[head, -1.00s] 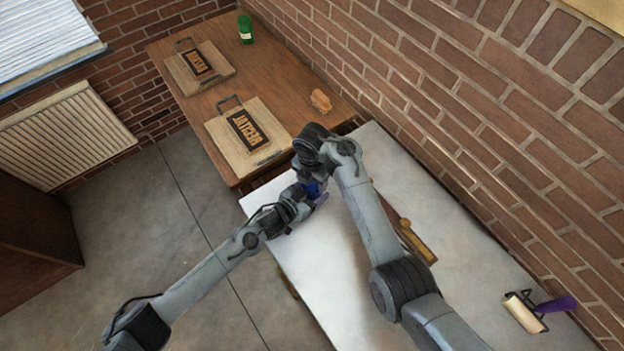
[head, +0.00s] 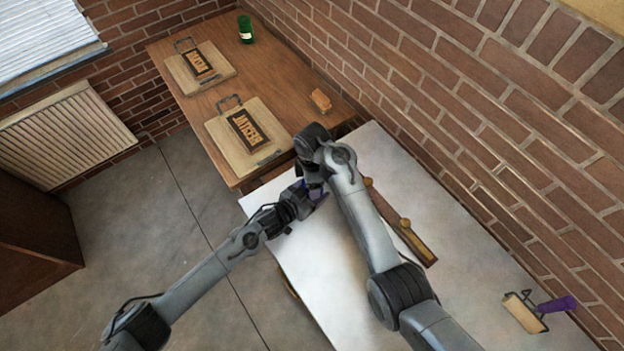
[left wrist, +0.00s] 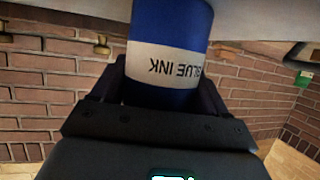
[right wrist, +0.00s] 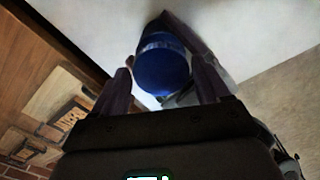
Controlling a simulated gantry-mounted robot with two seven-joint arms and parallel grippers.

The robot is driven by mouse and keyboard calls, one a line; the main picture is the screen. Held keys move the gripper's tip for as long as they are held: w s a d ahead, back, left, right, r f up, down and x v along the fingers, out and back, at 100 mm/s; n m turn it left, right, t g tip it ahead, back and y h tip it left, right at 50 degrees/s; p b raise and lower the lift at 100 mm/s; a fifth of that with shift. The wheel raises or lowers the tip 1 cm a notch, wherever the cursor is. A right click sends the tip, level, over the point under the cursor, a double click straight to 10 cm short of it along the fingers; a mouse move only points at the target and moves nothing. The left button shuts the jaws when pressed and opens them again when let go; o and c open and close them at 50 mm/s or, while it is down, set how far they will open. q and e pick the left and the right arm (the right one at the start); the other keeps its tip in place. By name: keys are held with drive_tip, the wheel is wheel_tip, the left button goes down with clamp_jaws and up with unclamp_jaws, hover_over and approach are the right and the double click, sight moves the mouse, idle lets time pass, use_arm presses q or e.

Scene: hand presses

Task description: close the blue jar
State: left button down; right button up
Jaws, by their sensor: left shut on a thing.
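The blue jar (left wrist: 172,20), with a white "BLUE INK" label, is held between the fingers of my left gripper (left wrist: 162,88). It shows upside down in the left wrist view. In the right wrist view the jar's round dark blue end (right wrist: 162,66) faces the camera; I cannot tell whether a lid sits on it. My right gripper (right wrist: 160,75) is open, its fingers apart on either side of that end, and contact is not clear. In the head view my left gripper (head: 316,192) is above the white table's far end, and my right arm hides the right gripper.
The white table (head: 320,260) bears a long wooden bar (head: 412,240) and a roller with a purple handle (head: 555,304). The wooden table (head: 180,120) holds two hand presses (head: 245,132), a green jar (head: 245,30) and a tan block (head: 320,100). A brick wall stands to the right.

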drive_tip(key=shift+o, duration=0.6)
drive_tip(key=shift+s+a+r, duration=0.1)
drive_tip(key=shift+r, duration=2.15)
drive_tip(key=shift+c, duration=0.3)
